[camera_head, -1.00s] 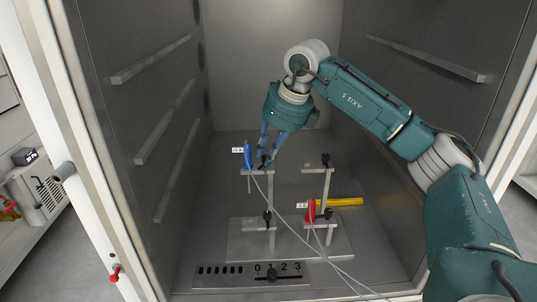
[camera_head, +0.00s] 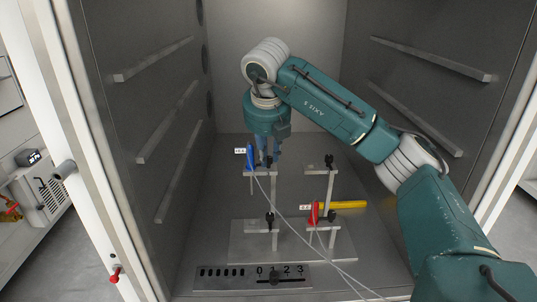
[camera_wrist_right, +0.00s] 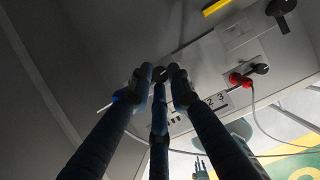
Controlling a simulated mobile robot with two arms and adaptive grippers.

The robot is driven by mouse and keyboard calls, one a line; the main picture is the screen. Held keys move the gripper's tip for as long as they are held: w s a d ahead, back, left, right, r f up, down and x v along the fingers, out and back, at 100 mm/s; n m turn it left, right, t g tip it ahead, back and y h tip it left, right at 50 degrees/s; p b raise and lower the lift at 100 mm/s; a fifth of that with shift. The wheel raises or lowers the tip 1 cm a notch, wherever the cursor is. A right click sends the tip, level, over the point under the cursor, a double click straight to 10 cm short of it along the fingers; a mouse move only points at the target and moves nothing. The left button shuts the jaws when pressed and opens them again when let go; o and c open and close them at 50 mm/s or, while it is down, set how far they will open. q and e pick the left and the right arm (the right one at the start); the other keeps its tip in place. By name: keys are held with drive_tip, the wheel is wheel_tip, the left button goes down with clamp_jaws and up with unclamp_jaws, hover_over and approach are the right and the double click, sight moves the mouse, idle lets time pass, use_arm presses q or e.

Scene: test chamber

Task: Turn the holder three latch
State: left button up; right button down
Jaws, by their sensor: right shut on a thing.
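Several metal holders with black latches stand on a plate in the chamber; I cannot read which is number three. My right gripper (camera_head: 266,162) points straight down at the back-left holder (camera_head: 262,172). Its fingers are shut on that holder's black latch (camera_head: 269,160), partly hidden by them; in the right wrist view the dark latch top (camera_wrist_right: 160,73) shows between the fingertips. A blue piece (camera_head: 250,158) with a white tag sits on this holder, just left of the fingers. My left gripper is not in view.
The back-right holder has a black latch (camera_head: 329,160). A red piece (camera_head: 314,213) sits on the front-right holder, beside a yellow bar (camera_head: 342,205). The front-left latch (camera_head: 269,217) is clear. White cables run forward past a 0-to-3 slider panel (camera_head: 252,277). Chamber walls carry rails.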

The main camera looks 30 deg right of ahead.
drive_tip(key=shift+f+m, duration=0.15)
drive_tip(key=shift+m, duration=0.35)
drive_tip(key=c, duration=1.6)
unclamp_jaws()
drive_tip(key=shift+c, duration=0.2)
drive_tip(key=shift+r, duration=0.2)
drive_tip(key=v, duration=1.1)
drive_tip(key=shift+a+r, duration=0.3)
drive_tip(key=shift+r, duration=0.05)
drive_tip(key=shift+f, duration=0.1)
